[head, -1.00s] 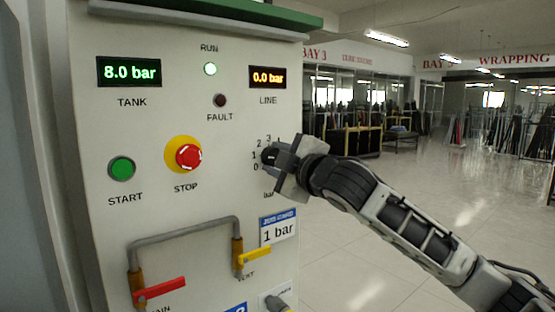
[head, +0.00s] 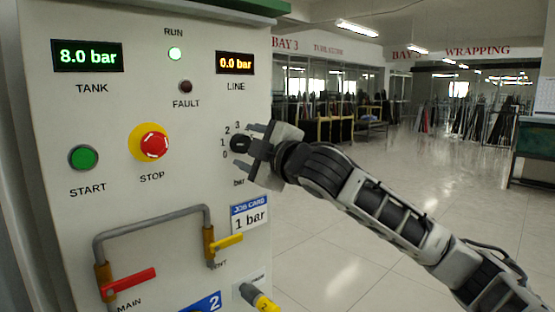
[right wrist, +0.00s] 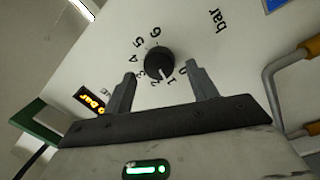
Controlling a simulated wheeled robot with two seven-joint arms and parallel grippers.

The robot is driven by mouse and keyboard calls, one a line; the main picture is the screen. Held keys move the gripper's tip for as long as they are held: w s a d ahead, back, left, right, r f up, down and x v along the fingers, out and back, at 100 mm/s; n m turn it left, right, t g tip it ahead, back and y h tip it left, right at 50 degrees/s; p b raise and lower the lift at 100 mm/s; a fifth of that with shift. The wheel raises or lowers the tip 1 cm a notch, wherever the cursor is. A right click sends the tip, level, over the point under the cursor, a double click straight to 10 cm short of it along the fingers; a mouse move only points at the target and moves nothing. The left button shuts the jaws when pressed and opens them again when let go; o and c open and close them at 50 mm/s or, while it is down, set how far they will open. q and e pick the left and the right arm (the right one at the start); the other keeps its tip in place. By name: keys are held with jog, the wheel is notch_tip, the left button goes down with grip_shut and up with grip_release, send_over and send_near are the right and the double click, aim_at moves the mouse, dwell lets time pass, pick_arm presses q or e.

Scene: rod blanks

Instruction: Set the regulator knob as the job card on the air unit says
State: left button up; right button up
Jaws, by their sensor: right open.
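The black regulator knob (head: 240,143) is on the white panel of the air unit, beside a printed scale. My left gripper is not in view.
The TANK display (head: 88,55) reads 8.0 bar and the LINE display (head: 235,63) 0.0 bar. The RUN lamp is lit green. A red stop button (head: 154,145), green start button (head: 83,158), pipe, red lever (head: 130,281) and yellow lever (head: 227,242) share the panel.

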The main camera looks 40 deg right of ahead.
pick_arm(q)
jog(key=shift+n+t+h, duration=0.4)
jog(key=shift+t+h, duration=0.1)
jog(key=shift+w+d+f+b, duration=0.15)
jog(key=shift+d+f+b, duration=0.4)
jog(key=shift+b, duration=1.35)
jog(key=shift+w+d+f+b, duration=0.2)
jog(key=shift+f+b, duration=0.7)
jog(key=shift+b, duration=1.05)
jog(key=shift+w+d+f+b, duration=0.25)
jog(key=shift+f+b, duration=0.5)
jog(key=shift+b, duration=1.15)
pick_arm(e)
jog(key=s, duration=1.4)
jog(key=shift+s+f, duration=0.25)
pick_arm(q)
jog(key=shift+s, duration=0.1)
pick_arm(e)
jog(key=shift+a, duration=0.1)
